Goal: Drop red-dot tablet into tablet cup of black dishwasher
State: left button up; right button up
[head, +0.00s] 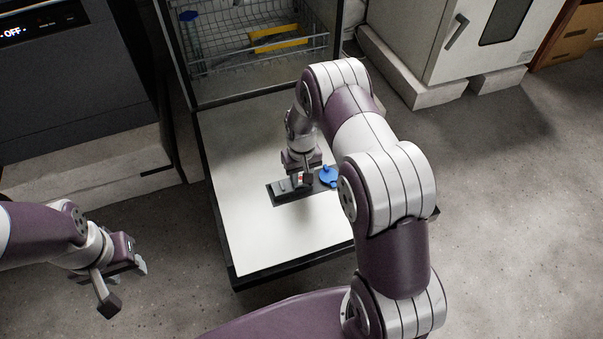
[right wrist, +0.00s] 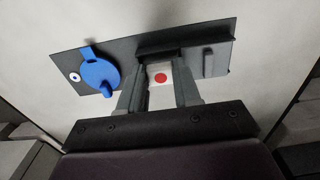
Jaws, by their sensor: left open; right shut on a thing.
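The open dishwasher door (head: 235,160) lies flat with a pale inner face. On it is a dark dispenser panel (head: 285,198) with a blue round cap (head: 328,176), also seen in the right wrist view (right wrist: 98,74). My right gripper (head: 303,180) is over the panel, beside the blue cap. In the right wrist view its fingers (right wrist: 158,85) are shut on a white tablet with a red dot (right wrist: 159,77). The cup under the tablet is hidden, so I cannot tell whether the tablet is inside it. My left gripper (head: 124,285) is open and empty, left of the door.
A wire rack (head: 225,60) with a blue item (head: 189,17) and a yellow item (head: 278,38) is inside the dishwasher. A dark appliance with an "OFF" display (head: 70,75) stands left. A white oven (head: 480,40) stands at the back right. Floor around the door is clear.

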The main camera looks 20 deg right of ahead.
jog(key=o, duration=1.1)
notch_tip(320, 180, up, 13)
jog(key=p, duration=0.6)
jog(key=shift+f, duration=0.15)
jog(key=shift+f, duration=0.1)
